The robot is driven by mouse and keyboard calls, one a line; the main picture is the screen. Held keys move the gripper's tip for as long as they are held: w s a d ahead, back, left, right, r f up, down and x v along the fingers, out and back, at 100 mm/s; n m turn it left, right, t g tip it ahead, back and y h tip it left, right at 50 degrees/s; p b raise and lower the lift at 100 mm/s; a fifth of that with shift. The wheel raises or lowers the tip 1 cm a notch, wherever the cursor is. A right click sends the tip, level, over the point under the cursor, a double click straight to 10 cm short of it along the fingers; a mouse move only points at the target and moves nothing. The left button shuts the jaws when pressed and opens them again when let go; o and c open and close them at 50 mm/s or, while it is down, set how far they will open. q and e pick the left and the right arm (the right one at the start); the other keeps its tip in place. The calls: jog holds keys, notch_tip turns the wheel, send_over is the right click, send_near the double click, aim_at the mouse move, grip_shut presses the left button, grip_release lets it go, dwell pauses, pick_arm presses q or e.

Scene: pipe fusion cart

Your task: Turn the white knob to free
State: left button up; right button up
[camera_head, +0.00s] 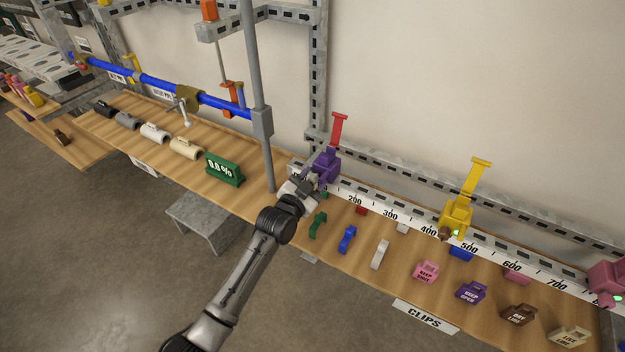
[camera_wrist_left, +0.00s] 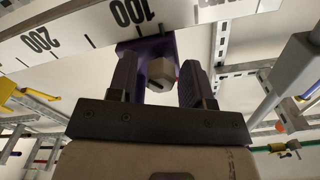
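The white knob (camera_wrist_left: 160,72) shows in the left wrist view as a small off-white block with a dark slot. It sits on the front of a purple clamp body (camera_head: 327,164) on the ruled rail. My left gripper (camera_head: 310,182) is at the purple clamp and hides the knob in the head view. In the left wrist view its two dark fingers (camera_wrist_left: 157,78) stand apart on either side of the knob. A gap shows on the left; I cannot tell whether the right finger touches. My right gripper is not in view.
The rail (camera_head: 375,205) carries a yellow clamp (camera_head: 457,215) and a pink clamp (camera_head: 607,278). Several coloured clips lie on the wooden bench in front. A grey vertical post (camera_head: 260,90) stands left of my gripper, and a green sign (camera_head: 224,170) lies beyond it.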

pick_arm(q)
jog(key=shift+o, duration=0.3)
jog(key=shift+s+a, duration=0.15)
jog(key=shift+s, duration=0.1)
jog(key=p+v, duration=0.3)
jog(key=v, duration=1)
jog(key=shift+p, duration=0.35)
jog(key=shift+f, duration=0.1)
